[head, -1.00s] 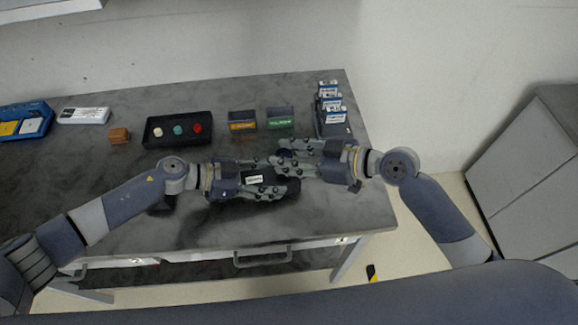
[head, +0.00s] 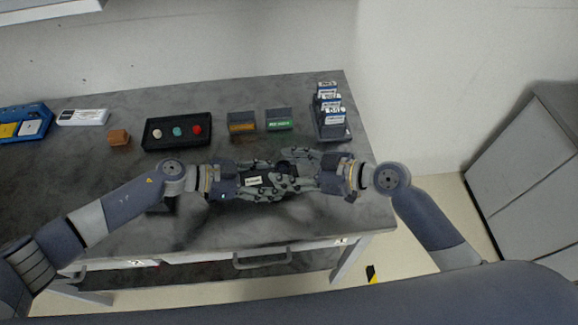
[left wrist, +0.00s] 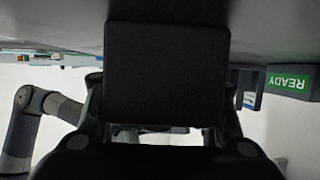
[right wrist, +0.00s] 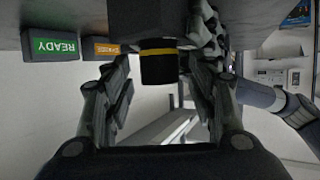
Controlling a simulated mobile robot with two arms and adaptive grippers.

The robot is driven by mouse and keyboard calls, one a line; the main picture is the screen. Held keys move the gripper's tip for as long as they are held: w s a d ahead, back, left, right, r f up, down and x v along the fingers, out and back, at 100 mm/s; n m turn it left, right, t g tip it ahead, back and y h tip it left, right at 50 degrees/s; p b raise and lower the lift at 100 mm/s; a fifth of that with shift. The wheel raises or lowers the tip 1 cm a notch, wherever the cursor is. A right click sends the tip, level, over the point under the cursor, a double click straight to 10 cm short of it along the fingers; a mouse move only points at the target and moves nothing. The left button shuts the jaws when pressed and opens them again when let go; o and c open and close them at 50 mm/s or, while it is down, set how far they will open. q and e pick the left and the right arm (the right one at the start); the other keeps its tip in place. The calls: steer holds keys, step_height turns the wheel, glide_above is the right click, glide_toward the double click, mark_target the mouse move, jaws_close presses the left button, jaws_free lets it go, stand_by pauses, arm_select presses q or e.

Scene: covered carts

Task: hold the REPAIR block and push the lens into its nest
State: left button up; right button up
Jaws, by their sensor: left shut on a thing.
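The REPAIR block (head: 253,181) is a black block with a small white label, and my left gripper (head: 262,184) is shut on it above the front of the table. The block fills the middle of the left wrist view (left wrist: 167,72), between my left fingers. The lens (right wrist: 158,66) is a black cylinder with a yellow band, against the block's underside as the right wrist view shows it. The nest is hidden. My right gripper (right wrist: 160,75) has its fingers apart, one on each side of the lens, with visible gaps. In the head view, both grippers' fingers overlap.
Behind the grippers stand an orange-labelled block (head: 242,122), a green READY block (head: 279,120) and a rack of labelled cards (head: 333,133). A black tray (head: 178,147) holds white, teal and red pieces. A brown cube (head: 119,137) sits left.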

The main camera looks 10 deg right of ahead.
steer(key=shift+r, duration=0.15)
steer(key=v, duration=1.2)
arm_select(q)
steer(key=o, duration=1.1)
steer(key=shift+o, duration=0.2)
steer(key=shift+a, duration=0.1)
